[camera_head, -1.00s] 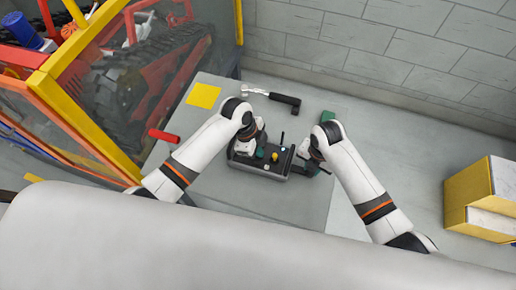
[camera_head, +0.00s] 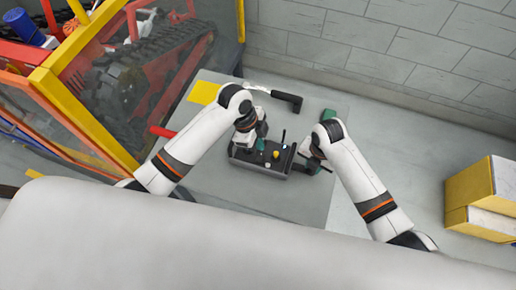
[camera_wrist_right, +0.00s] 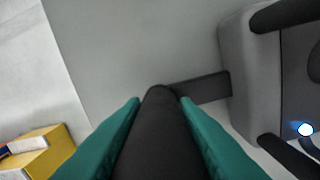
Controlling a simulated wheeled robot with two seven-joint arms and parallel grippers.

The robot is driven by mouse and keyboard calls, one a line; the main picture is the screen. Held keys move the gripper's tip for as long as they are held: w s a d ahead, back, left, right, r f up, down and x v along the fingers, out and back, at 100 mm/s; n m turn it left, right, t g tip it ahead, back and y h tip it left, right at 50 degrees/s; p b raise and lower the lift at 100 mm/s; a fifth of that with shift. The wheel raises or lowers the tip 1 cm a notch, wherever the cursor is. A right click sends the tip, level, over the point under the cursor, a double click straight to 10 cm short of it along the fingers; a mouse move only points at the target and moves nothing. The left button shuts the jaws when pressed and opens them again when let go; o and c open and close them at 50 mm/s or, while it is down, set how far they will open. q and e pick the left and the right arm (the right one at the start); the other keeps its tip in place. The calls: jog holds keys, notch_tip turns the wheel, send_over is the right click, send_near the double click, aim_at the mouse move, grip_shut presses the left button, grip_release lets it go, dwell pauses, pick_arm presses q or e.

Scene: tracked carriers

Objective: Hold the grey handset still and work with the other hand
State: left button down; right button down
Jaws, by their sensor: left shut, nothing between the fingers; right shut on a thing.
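The grey handset (camera_head: 262,170) is a dark box with small levers, a yellow knob and a lit blue-white button, lying on the grey table. It also shows at the right of the right wrist view (camera_wrist_right: 236,60). My right gripper (camera_wrist_right: 160,103) has its teal fingers shut on the black side grip (camera_wrist_right: 158,140), which a dark strut joins to the handset. In the head view my right gripper (camera_head: 306,154) is at the handset's right side. My left gripper (camera_head: 246,143) is shut and empty over the handset's left part, hiding some of it; contact cannot be told.
The table (camera_head: 300,205) also bears a yellow sheet (camera_head: 203,93), a black-handled tool (camera_head: 287,99), a red handle (camera_head: 162,132) and a green object (camera_head: 328,114). A yellow-framed enclosure (camera_head: 85,75) with a tracked machine stands left. Yellow boxes (camera_head: 466,195) stand right on the floor.

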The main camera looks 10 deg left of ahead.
pick_arm(q)
jog(key=w+v, duration=0.2)
jog(key=v, duration=0.7)
jog(key=shift+w+r, duration=0.15)
pick_arm(e)
jog(key=c, duration=1.1)
grip_release()
jog(key=shift+o, duration=0.2)
